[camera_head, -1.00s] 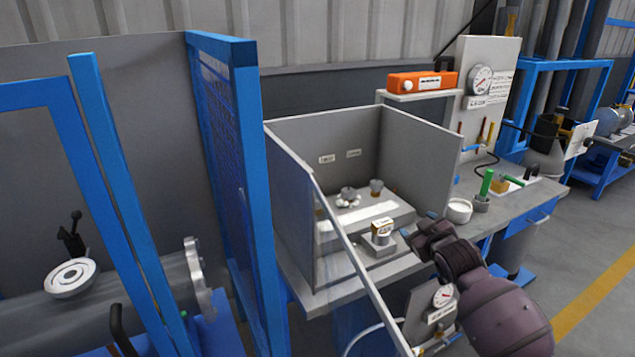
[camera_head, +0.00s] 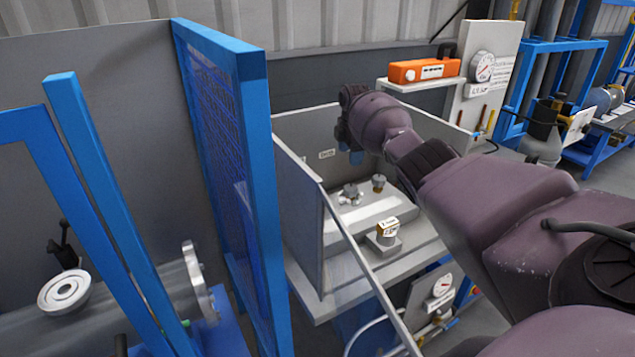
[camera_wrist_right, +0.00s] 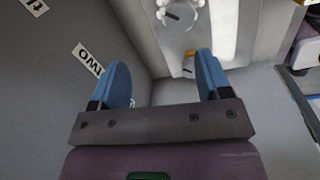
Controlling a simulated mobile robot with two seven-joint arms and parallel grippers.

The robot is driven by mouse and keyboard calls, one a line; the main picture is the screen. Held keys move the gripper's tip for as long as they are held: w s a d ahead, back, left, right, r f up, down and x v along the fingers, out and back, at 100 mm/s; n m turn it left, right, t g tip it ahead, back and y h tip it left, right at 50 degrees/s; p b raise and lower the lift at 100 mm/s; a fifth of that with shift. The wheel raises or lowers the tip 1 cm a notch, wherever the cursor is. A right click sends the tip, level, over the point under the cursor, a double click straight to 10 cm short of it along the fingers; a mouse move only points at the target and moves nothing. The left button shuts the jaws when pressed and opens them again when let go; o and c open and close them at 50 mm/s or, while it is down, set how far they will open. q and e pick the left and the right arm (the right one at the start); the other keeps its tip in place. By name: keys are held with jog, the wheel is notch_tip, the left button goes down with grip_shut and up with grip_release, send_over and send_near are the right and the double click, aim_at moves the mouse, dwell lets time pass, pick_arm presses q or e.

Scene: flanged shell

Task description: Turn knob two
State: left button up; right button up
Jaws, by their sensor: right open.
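Two knobs stand on a raised grey ledge inside an open-topped booth. The left one (camera_head: 350,192) is pale and lobed. The right one (camera_head: 378,182) is a small grey cylinder, apparently knob two, below the wall label reading "TWO" (camera_wrist_right: 88,60). In the wrist view the lobed knob (camera_wrist_right: 178,12) is at the top edge; a small part of the other knob (camera_wrist_right: 188,66) shows between the fingers. My right gripper (camera_head: 350,149) is above the ledge near the back wall, blue fingers open and empty, apart from both knobs. My left gripper is out of view.
The booth's grey side panel (camera_head: 297,205) and a blue mesh frame (camera_head: 252,190) stand left of the arm. An orange box (camera_head: 424,70) is on a shelf behind.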

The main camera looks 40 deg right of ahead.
aim_at(351, 187)
jog(key=f+n, duration=0.1)
jog(key=f, duration=0.2)
jog(key=s+f+n+b, duration=0.1)
jog(key=f, duration=0.3)
jog(key=f+b, duration=0.1)
jog(key=f, duration=0.2)
jog(key=shift+s+a+f+n+g, duration=0.25)
jog(key=shift+s+f+n+g, duration=0.1)
jog(key=shift+s+n+g, duration=0.05)
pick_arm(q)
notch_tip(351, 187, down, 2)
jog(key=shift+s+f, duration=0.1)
pick_arm(e)
jog(key=shift+c, duration=0.2)
jog(key=c, duration=0.9)
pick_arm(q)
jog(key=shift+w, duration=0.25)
